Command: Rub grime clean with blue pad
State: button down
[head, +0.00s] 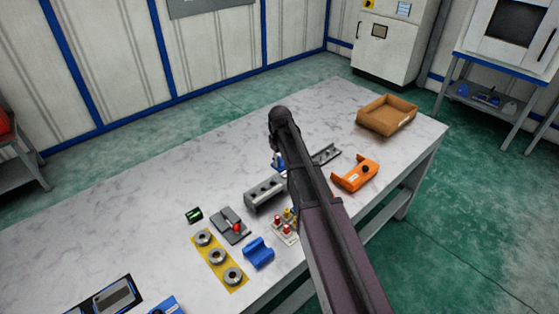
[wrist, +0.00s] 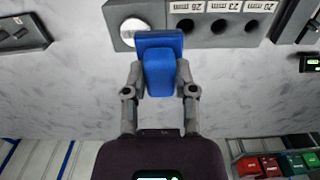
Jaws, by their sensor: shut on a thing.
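The blue pad (wrist: 160,62) is between the two fingers of my gripper (wrist: 160,85) in the wrist view, one finger on each side. Its top edge overlaps the near side of a grey block with round holes (wrist: 235,40); I cannot tell whether they touch. A bit of the blue pad (head: 276,160) shows in the head view beside my arm, behind the grey block (head: 265,193). My arm hides most of the gripper there. I cannot make out any grime patch in either view.
An orange part (head: 356,175), a brown tray (head: 387,114) and a dark rail (head: 326,154) lie to the right. A grey plate with a red knob (head: 230,225), a yellow strip with rings (head: 217,262) and a blue cradle (head: 259,253) lie in front.

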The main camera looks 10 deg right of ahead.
jog(key=shift+r, duration=0.45)
jog(key=shift+r+p, duration=1.5)
jog(key=shift+p, duration=0.25)
